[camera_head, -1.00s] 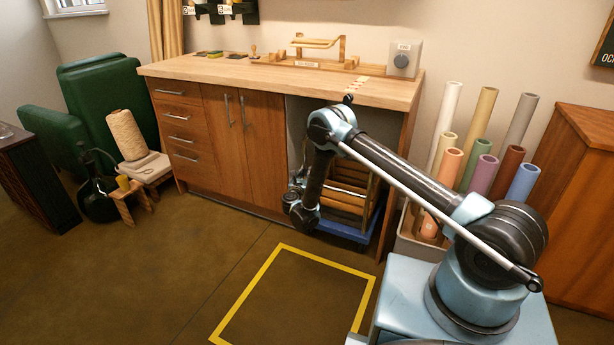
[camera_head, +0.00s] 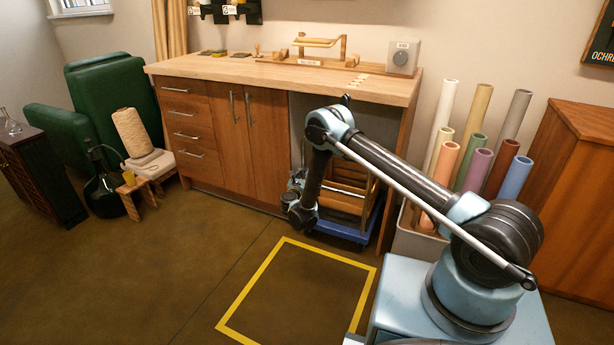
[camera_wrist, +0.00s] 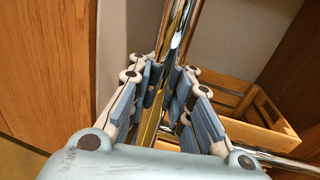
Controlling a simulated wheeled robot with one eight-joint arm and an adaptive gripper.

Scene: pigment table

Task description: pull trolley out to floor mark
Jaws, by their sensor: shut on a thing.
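The trolley (camera_head: 345,231) has a low blue deck and carries wooden crates or frames. It is under the right part of the workbench, with its front edge near the opening. Its upright chrome handle bar (camera_wrist: 180,30) shows in the wrist view. My gripper (camera_wrist: 165,88) is shut on this bar, with padded fingers on both sides. In the head view my wrist and forearm cover part of the trolley, and the fingertips cannot be made out. The floor mark (camera_head: 250,281) is a yellow outlined rectangle on the brown floor in front of the trolley, empty inside.
The workbench (camera_head: 240,70) has a drawer cabinet left of the trolley and a side panel (camera_head: 398,170) close on its right. A bin of coloured tubes (camera_head: 415,246) stands right of that panel. A small stool (camera_head: 140,190) stands far left. The floor left of the mark is clear.

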